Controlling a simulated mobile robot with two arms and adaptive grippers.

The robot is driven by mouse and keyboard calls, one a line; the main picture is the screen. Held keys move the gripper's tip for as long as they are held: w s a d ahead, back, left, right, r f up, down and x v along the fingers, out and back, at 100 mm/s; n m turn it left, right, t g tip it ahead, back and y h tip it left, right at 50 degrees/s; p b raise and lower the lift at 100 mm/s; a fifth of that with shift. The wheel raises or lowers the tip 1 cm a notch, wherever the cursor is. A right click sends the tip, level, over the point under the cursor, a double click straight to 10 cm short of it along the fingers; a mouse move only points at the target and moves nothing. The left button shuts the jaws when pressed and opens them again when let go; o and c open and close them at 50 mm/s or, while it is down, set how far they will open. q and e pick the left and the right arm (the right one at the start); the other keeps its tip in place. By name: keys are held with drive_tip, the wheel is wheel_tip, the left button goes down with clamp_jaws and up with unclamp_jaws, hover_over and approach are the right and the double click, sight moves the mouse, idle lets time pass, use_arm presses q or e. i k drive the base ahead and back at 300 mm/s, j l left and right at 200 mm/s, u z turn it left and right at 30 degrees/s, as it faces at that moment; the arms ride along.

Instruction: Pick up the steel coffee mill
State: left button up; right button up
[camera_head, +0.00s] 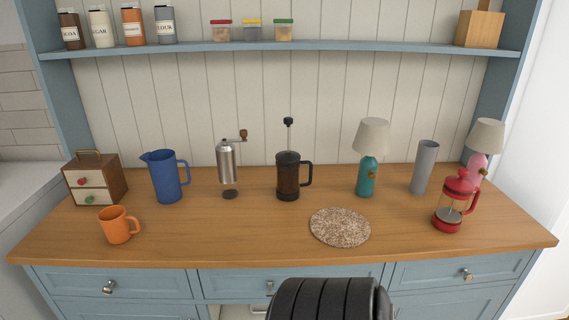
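The steel coffee mill (227,163) stands upright on the wooden counter, left of centre and toward the back. It has a silver cylinder body, a dark foot and a crank with a brown knob at the top right. It stands between a blue pitcher (165,177) and a dark French press (288,178), apart from both. Nothing hides it. Neither of my grippers shows in the head view. A black ribbed part at the bottom centre looks like a part of my own body.
An orange mug (118,225), a small drawer box (95,179), a teal lamp (367,176), a grey cylinder (424,167), a red French press (456,202) and a pink lamp (478,164) stand on the counter (240,234). A round speckled mat (340,227) lies right of centre. The front middle is clear.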

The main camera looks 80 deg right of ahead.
sight(226, 155)
drive_tip(key=z, duration=2)
drive_tip(key=i+j, duration=0.15)
drive_tip(key=j, duration=0.25)
drive_tip(key=i+j, duration=0.1)
drive_tip(key=j, duration=0.3)
drive_tip(key=i+j, duration=0.15)
drive_tip(key=j, duration=0.25)
drive_tip(key=i+j, duration=0.1)
drive_tip(key=j, duration=0.3)
